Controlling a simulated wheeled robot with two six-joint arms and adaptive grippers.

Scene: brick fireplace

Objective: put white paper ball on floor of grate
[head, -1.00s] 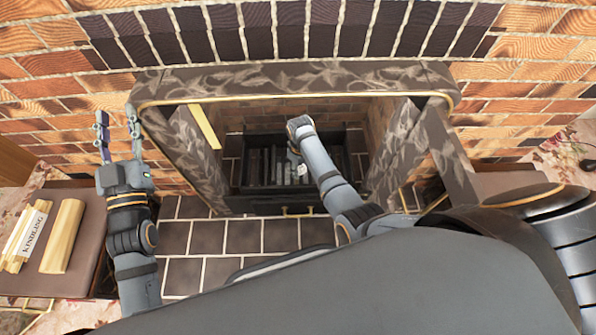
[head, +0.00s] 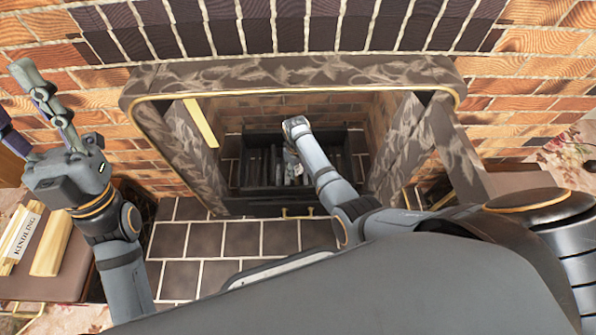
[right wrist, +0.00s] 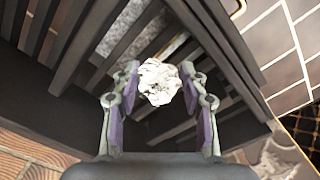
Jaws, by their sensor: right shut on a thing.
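The white crumpled paper ball (right wrist: 160,82) is held between the fingertips of my right gripper (right wrist: 158,88) in the right wrist view. My right gripper is shut on it, above the dark bars of the grate (right wrist: 215,45). In the head view the right arm reaches into the fireplace over the grate (head: 255,170), and its wrist and forearm hide most of the gripper and ball. I cannot tell how far the ball is above the bars. My left gripper (head: 20,100) is at the far left, raised and empty, its fingers spread apart and partly cut off by the frame edge.
A carved stone surround (head: 290,77) frames the fireplace opening close around my right arm. Dark hearth tiles (head: 235,240) in front are clear. A box labelled kindling (head: 27,238) and a wooden block (head: 52,243) lie on a brown surface at left.

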